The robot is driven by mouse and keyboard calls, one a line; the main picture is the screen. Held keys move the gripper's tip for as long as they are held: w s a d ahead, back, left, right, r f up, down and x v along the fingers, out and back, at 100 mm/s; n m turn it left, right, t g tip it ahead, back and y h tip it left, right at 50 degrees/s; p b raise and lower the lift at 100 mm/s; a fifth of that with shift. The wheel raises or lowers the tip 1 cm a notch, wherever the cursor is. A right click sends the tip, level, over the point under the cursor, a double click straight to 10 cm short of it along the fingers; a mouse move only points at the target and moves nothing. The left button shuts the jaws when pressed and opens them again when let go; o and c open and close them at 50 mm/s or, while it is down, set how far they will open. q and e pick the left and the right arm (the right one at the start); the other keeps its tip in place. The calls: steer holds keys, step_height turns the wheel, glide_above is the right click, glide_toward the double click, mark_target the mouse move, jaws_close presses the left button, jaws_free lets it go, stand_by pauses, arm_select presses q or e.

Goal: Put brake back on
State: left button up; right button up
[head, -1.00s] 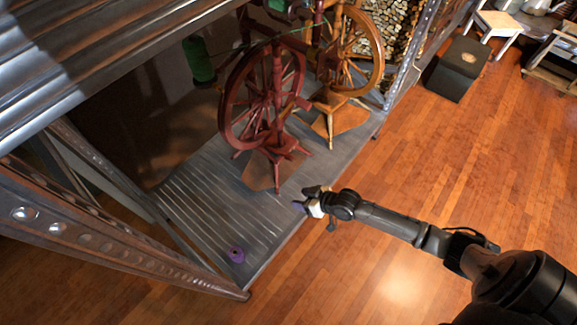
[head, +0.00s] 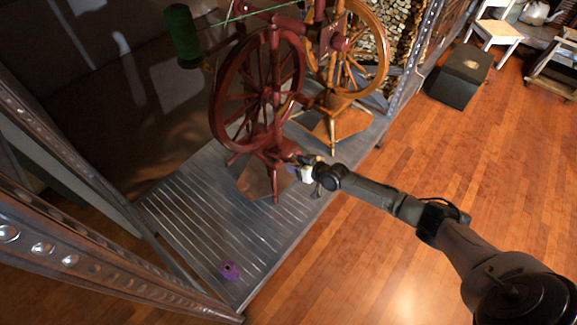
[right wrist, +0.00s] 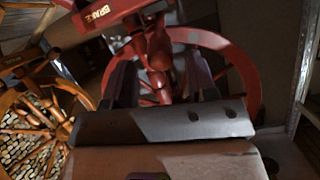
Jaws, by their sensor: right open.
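A dark red spinning wheel (head: 270,90) stands on the metal shelf. In the right wrist view a red part with the label "BRAKE" (right wrist: 97,14) shows at the upper left. My right gripper (head: 300,172) is at the lower right of the red wheel, close to its legs. In the right wrist view the open fingers (right wrist: 160,80) point at the wheel, with a red turned post (right wrist: 158,50) seen between them. I cannot tell whether they touch it. The jaws look empty. My left gripper is not in view.
An orange-brown spinning wheel (head: 345,60) stands behind the red one. A purple ring-shaped item (head: 229,270) lies on the ribbed metal shelf (head: 185,225). A green spool (head: 183,35) is at the upper left. Metal uprights frame the shelf.

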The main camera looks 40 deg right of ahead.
steer(key=b+x, duration=0.1)
steer(key=x, duration=0.2)
steer(key=shift+f+b, duration=0.15)
steer(key=shift+b, duration=0.2)
steer(key=shift+w+a, duration=0.1)
steer(key=shift+w, duration=0.4)
steer(key=shift+c, duration=0.3)
steer(key=c, duration=0.9)
jaws_close()
